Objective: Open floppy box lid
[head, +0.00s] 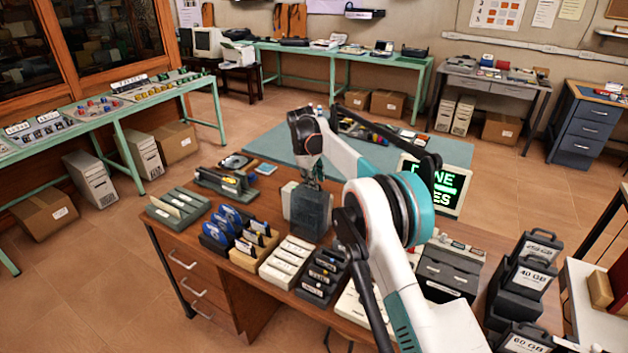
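A dark grey, smoky box (308,212), which looks like the floppy box, stands on the wooden desk near its middle. It has a tall, flat dark front face; I cannot tell its lid apart from its body or how far the lid is raised. My gripper (314,182) points down at the top edge of this box, at or very near it. The fingers are small and dark against the box, so contact and finger opening are unclear. My white and teal arm covers the desk to the right of the box.
On the desk (200,262), a green tray of cards (178,206), blue disks (226,228), a rack of white items (288,262) and a black rack (322,275) crowd the box's left and front. A screen with green text (440,187) stands behind my arm. Black cases (525,275) stand right.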

